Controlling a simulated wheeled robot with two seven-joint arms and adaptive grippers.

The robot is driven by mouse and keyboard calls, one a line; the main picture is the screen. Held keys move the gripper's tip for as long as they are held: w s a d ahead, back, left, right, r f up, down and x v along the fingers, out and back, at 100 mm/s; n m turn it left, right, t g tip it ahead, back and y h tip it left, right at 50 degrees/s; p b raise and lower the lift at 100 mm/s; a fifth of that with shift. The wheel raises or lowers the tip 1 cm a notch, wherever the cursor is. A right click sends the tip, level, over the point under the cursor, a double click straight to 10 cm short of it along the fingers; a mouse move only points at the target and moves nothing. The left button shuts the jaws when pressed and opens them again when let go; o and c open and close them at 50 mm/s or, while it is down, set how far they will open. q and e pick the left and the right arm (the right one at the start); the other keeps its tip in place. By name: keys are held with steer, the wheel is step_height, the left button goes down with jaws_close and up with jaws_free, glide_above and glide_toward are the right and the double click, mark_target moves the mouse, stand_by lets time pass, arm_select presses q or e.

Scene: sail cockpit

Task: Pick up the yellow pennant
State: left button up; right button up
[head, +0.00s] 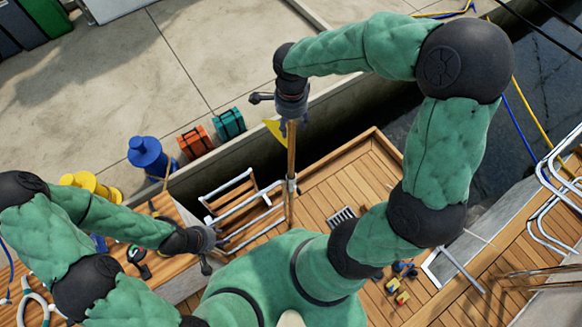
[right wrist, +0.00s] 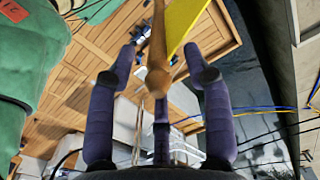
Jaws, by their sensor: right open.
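The yellow pennant (head: 273,131) hangs at the top of an upright wooden pole (head: 291,165) beside the deck. My right gripper (head: 290,124) is just above the pole's top, pointing down, partly covering it. In the right wrist view, the pennant (right wrist: 184,22) lies at the top, right of the pole. The pole's rounded end (right wrist: 158,82) shows between the spread fingers of my right gripper (right wrist: 160,58), with a gap on both sides. My left gripper (head: 211,252) is low at the left, near a folding chair; its finger opening is unclear.
A white-framed folding chair (head: 240,207) stands left of the pole. Orange (head: 195,141) and teal (head: 229,123) cases and a blue bollard (head: 146,155) stand on the quay. Wooden deck (head: 345,187) lies right of the pole, with dark water beyond.

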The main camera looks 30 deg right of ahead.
mark_target(291, 134)
steer(key=shift+f, duration=2.7)
steer(key=shift+s, duration=0.1)
jaws_close()
